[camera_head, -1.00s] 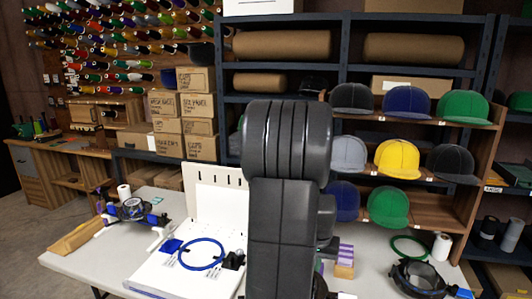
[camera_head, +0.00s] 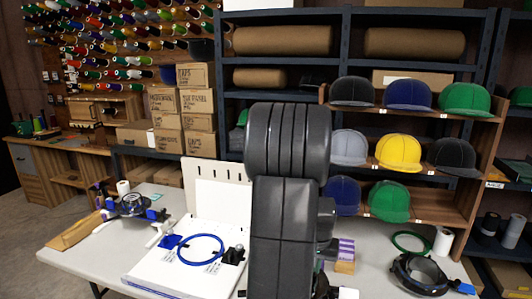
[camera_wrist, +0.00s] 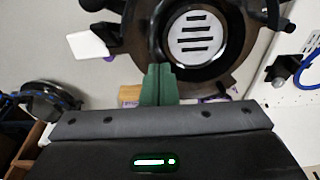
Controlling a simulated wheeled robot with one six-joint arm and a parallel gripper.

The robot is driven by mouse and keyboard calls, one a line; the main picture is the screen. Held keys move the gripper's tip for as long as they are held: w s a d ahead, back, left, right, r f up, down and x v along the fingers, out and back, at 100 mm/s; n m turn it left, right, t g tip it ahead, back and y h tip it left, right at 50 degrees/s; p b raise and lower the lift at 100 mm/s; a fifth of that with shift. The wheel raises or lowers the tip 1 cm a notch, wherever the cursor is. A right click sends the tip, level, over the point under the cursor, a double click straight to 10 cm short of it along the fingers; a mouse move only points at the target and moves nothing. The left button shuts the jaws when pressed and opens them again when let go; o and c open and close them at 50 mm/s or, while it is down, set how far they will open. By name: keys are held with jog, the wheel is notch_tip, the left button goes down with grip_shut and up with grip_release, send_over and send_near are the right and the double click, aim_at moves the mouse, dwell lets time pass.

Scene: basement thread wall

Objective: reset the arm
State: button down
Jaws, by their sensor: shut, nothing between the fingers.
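My gripper (camera_wrist: 158,85) shows in the wrist view, with its green fingers together and nothing between them. A large dark round part with a grey slotted plate (camera_wrist: 198,38) lies beyond the fingertips; I cannot tell whether they touch it. In the head view my dark arm stands upright in the middle of the picture, in front of the table (camera_head: 95,265). The gripper itself is hidden there.
A white board with a blue ring (camera_head: 201,249) is left of my arm. A black hoop device (camera_head: 420,274), a green ring (camera_head: 411,243) and a white roll (camera_head: 443,241) are at right. Shelves with caps (camera_head: 398,152) stand behind.

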jog(key=shift+w+f+b, duration=0.2)
jog(key=shift+f+b, duration=0.3)
jog(key=shift+f, duration=0.7)
jog(key=shift+r+p, duration=0.35)
